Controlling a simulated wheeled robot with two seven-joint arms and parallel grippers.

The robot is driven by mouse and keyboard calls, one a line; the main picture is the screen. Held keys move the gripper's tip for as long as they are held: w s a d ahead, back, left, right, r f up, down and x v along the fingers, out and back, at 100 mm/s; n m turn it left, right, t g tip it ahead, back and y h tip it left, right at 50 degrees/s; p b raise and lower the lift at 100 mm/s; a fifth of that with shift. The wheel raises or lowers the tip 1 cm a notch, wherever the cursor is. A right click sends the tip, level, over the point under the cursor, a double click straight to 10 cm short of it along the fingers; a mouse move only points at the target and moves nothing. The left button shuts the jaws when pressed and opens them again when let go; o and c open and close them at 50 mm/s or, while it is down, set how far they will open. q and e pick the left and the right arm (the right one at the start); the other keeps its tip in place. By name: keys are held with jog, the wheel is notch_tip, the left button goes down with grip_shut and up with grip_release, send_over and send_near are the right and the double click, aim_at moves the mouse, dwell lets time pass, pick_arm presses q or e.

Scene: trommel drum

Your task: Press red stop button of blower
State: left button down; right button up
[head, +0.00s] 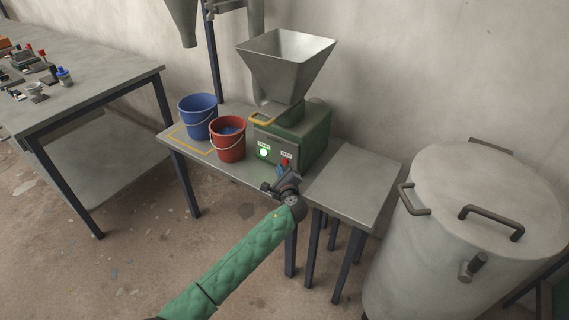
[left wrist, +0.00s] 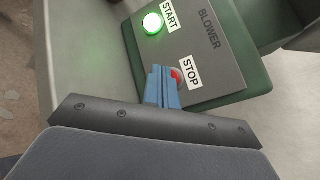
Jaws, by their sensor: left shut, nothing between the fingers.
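The blower (head: 306,136) is a green machine with a grey hopper on a grey table. Its grey front panel carries a lit green START button (head: 264,152) and a red STOP button (head: 284,162). In the left wrist view the panel (left wrist: 205,45) reads BLOWER, with the glowing START button (left wrist: 152,23) above and the STOP button (left wrist: 177,75) partly hidden behind my fingers. My left gripper (head: 283,170) is shut and empty, its blue fingertips (left wrist: 164,84) right at the STOP button. I cannot tell whether they touch it. My right gripper is in neither view.
A blue bucket (head: 198,117) and a red bucket (head: 228,139) stand left of the blower. A large metal drum (head: 450,240) with handles stands at the right. A bench (head: 90,90) with small items is at the far left. The table top right of the blower (head: 355,187) is clear.

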pick_arm(q)
jog(key=shift+w, duration=0.15)
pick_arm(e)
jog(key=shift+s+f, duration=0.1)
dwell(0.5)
pick_arm(q)
jog(key=shift+w+d, duration=0.2)
jog(key=shift+d, duration=0.05)
jog(key=shift+w, duration=0.1)
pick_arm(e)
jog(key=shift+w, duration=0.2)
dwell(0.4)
pick_arm(q)
jog(key=shift+w+d+r, duration=0.1)
jog(key=shift+w+r, duration=0.05)
jog(key=shift+r, duration=0.05)
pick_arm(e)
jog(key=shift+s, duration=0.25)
